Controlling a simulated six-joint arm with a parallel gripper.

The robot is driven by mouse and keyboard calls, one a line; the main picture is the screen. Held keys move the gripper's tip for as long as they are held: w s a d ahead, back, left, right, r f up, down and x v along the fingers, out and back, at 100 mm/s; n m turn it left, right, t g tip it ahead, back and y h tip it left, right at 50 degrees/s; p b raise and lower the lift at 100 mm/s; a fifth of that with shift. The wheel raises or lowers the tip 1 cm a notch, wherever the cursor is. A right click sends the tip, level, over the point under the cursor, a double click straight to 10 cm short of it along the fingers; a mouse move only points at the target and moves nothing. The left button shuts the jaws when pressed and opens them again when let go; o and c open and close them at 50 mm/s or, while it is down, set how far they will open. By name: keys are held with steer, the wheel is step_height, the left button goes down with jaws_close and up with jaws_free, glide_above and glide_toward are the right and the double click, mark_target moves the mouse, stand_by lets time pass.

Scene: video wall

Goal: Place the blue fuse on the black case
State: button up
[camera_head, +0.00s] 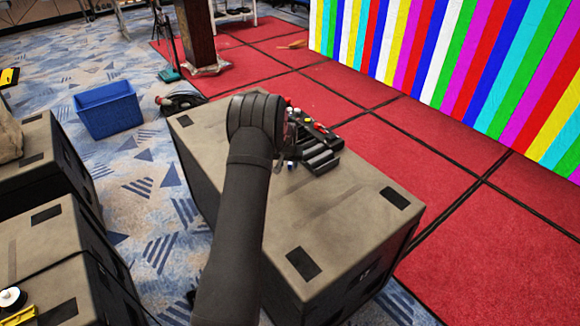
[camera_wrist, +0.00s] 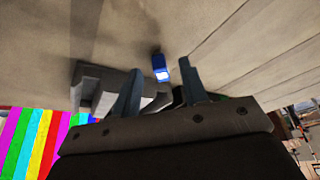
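The blue fuse (camera_wrist: 160,67) with a white end shows in the wrist view, on the tan top of a large dark-sided case (camera_head: 350,215). It also shows as a small blue spot beside my wrist in the head view (camera_head: 291,165). My gripper (camera_wrist: 163,72) is open, its two grey fingers apart, and the fuse appears between their tips in the picture. I cannot tell whether the fingers touch it. In the head view my arm hides most of the gripper. A black ribbed object (camera_head: 319,154) stands on the same case, close to the gripper.
Small red, yellow and white items lie around the ribbed object. More dark cases (camera_head: 45,240) stand at the left. A blue bin (camera_head: 108,108) is on the carpet. The case top's near end is clear. A striped video wall (camera_head: 450,60) stands at the back right.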

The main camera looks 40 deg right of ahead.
steer(key=shift+w+d+f, duration=0.15)
steer(key=shift+d+f, duration=0.05)
steer(key=shift+f, duration=0.5)
steer(key=shift+c, duration=0.4)
jaws_close()
steer(key=shift+r, duration=0.1)
